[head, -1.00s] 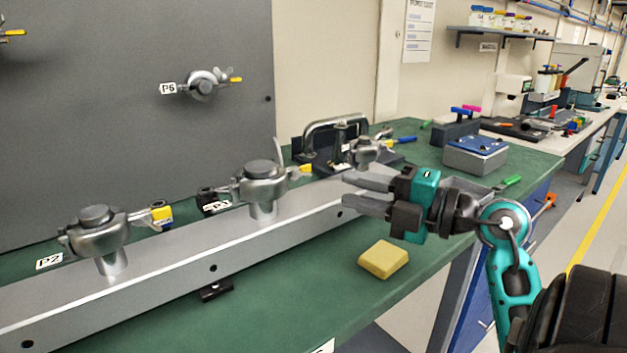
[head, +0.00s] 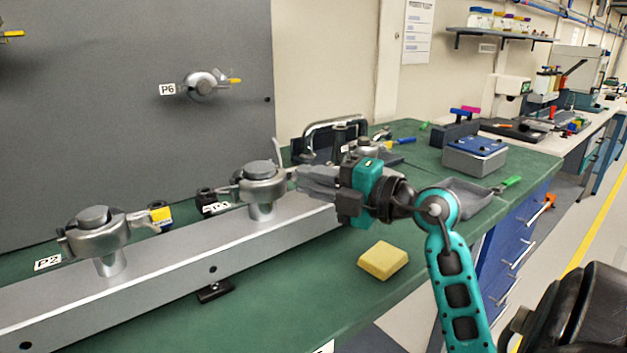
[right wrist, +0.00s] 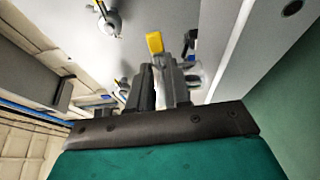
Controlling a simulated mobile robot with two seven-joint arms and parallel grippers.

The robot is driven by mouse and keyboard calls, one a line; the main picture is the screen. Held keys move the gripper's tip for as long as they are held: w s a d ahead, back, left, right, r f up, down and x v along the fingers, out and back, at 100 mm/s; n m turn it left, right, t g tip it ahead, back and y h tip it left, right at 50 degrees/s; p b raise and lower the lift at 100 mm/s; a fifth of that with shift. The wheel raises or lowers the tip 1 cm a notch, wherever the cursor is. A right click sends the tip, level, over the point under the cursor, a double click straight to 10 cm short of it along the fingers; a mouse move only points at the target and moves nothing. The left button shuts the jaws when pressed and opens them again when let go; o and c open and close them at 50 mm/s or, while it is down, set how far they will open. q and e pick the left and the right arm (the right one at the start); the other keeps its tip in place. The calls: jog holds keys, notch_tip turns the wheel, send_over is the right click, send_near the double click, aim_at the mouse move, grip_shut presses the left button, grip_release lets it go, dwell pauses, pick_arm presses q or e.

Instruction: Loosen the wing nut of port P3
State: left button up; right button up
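In the right wrist view a yellow-tipped wing (right wrist: 155,42) shows just beyond the fingertips, in line with the gap. My right gripper (head: 300,180) is open, its fingers (right wrist: 160,88) close beside the clamp's right end. I cannot tell whether they touch the nut. My left gripper is not in view.
Port P2 (head: 95,232) stands on the beam (head: 170,270) to the left. Another clamped port (head: 365,148) is behind my right gripper, near a dark handled fixture (head: 318,135). A yellow block (head: 382,261) lies on the green bench. Port P6 (head: 203,85) is on the grey panel.

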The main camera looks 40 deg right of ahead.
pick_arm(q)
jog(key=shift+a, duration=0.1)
pick_arm(e)
grip_shut()
